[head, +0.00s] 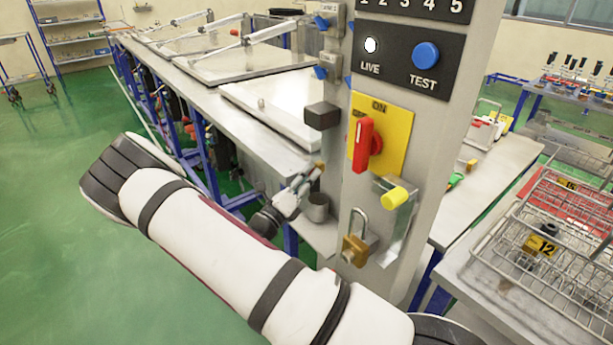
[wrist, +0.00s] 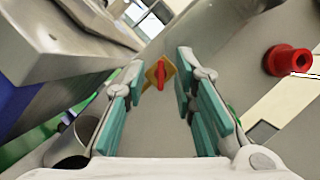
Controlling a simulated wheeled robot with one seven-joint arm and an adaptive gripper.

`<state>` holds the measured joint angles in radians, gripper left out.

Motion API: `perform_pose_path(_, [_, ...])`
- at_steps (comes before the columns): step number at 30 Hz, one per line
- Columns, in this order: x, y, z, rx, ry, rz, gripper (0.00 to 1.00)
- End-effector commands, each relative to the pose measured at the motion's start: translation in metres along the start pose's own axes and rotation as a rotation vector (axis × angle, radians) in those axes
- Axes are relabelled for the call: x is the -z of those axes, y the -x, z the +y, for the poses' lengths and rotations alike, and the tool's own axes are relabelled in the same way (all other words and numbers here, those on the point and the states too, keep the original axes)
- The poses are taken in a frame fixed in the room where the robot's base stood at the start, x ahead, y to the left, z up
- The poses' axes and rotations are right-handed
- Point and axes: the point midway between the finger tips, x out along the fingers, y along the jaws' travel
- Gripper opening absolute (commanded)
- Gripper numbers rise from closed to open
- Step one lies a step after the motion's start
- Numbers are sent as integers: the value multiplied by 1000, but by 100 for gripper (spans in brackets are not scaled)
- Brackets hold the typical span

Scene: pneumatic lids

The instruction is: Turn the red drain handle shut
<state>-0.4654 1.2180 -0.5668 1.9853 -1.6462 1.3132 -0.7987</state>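In the wrist view a small red handle (wrist: 160,75) on a yellow diamond-shaped plate (wrist: 151,77) shows beyond and between my fingertips, on a grey metal face. My gripper (wrist: 160,62) is open, with its teal pads apart and nothing between them. It looks short of the handle, not touching it.
The post also carries a blue TEST button (head: 426,56), a brass padlock (head: 354,250) and a yellow knob (head: 395,197). A round red knob (wrist: 287,60) is at right in the wrist view. A long steel bench (head: 255,135) stands left; wire baskets (head: 560,240) stand right.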

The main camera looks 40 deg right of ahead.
Motion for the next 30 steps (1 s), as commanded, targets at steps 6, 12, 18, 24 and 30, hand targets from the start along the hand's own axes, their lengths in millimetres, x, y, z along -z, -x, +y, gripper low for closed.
perform_pose_path(6, [-1, 9, 0, -1, 0, -2, 25])
perform_pose_path(12, [-1, 44, 1, -4, 0, -3, 25])
perform_pose_path(18, [0, 85, 1, -3, -1, -2, 25])
perform_pose_path(24, [0, 112, 1, -2, 0, -1, 25])
perform_pose_path(30, [0, 120, 0, 0, 0, -1, 25])
